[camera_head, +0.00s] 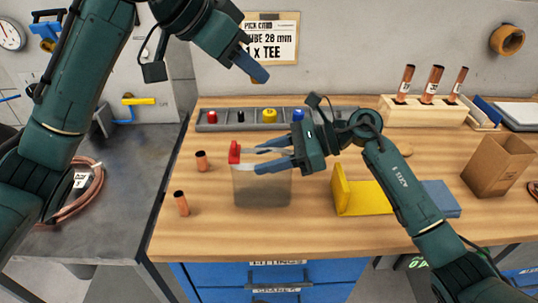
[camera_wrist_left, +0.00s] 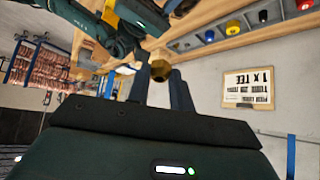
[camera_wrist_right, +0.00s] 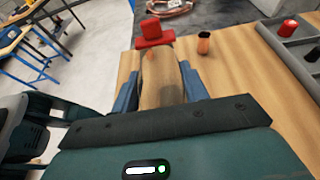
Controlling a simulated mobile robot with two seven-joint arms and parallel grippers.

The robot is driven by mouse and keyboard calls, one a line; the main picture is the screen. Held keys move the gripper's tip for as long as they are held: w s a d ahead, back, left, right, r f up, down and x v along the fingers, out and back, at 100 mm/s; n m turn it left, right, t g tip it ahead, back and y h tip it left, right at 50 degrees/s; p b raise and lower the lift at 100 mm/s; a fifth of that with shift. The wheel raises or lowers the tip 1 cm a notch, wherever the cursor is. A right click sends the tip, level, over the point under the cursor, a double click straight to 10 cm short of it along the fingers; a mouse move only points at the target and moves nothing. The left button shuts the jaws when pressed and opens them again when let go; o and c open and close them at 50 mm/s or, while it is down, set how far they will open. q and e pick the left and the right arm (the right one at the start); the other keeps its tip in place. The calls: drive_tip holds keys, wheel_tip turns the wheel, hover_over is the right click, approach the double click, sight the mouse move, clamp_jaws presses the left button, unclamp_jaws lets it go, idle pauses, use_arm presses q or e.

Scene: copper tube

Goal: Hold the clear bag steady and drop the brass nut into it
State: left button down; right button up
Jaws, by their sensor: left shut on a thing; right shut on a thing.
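The clear bag (camera_head: 262,187) stands upright on the wooden bench, with a red clip (camera_head: 234,152) at its left edge. My right gripper (camera_head: 262,160) is shut on the bag's upper part from the right side. The bag shows faintly between its fingers in the right wrist view (camera_wrist_right: 160,88), with the red clip (camera_wrist_right: 153,33) beyond. The brass nut (camera_wrist_left: 160,68) is between the fingertips of my left gripper (camera_wrist_left: 160,78), which is shut on it.
A grey parts tray (camera_head: 220,126) with coloured pieces lies behind the bag. Two short copper tubes (camera_head: 182,203) stand left of it. A yellow bracket (camera_head: 363,198) and a cardboard box (camera_head: 498,165) are to the right. A wooden rack (camera_head: 425,112) holds copper tubes at the back.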

drive_tip(key=shift+c, duration=0.7)
use_arm(q)
wheel_tip(320, 180, down, 13)
idle(0.9)
drive_tip(key=c, duration=1.2)
unclamp_jaws()
drive_tip(key=shift+o, duration=0.2)
drive_tip(key=v, duration=1.2)
